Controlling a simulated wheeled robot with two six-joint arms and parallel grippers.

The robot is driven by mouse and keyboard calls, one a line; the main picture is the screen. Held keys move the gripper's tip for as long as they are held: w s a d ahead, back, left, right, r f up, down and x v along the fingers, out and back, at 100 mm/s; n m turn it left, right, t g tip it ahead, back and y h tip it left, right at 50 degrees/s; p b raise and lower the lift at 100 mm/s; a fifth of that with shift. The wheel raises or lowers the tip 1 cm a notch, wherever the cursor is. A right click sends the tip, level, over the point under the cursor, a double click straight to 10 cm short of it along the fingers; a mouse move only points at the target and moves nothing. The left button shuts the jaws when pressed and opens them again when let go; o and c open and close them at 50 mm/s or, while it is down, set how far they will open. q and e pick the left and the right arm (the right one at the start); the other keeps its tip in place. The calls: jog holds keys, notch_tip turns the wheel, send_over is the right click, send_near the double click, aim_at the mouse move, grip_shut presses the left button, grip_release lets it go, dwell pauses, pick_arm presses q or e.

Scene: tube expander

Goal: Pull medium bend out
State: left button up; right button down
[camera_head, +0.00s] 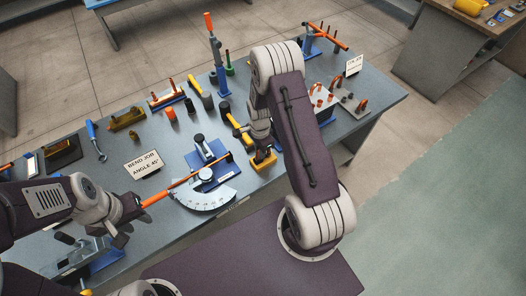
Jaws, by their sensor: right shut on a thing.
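A blue tube bender (207,160) stands on the bench with a white angle scale (207,199) at its front. A long orange rod (183,180) runs from the bender toward the lower left. My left gripper (130,208) is at the lower-left end of this rod; whether its jaws are open or shut is too small to tell. My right gripper (262,142) points down to the right of the bender and is shut on a yellow tool (264,161), mostly hidden by the gripper and arm. I cannot make out a medium bend piece for certain.
A sign (142,163) reads "BEND JOB ANGLE 45°". Several dies, cups and a tall orange-handled tool (213,42) stand along the back of the grey bench (362,85). A blue-handled wrench (95,138) lies left.

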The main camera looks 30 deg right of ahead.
jog(key=shift+r+p, duration=0.3)
jog(key=shift+r, duration=0.1)
jog(key=shift+r+p, duration=3.3)
jog(key=shift+r, duration=0.9)
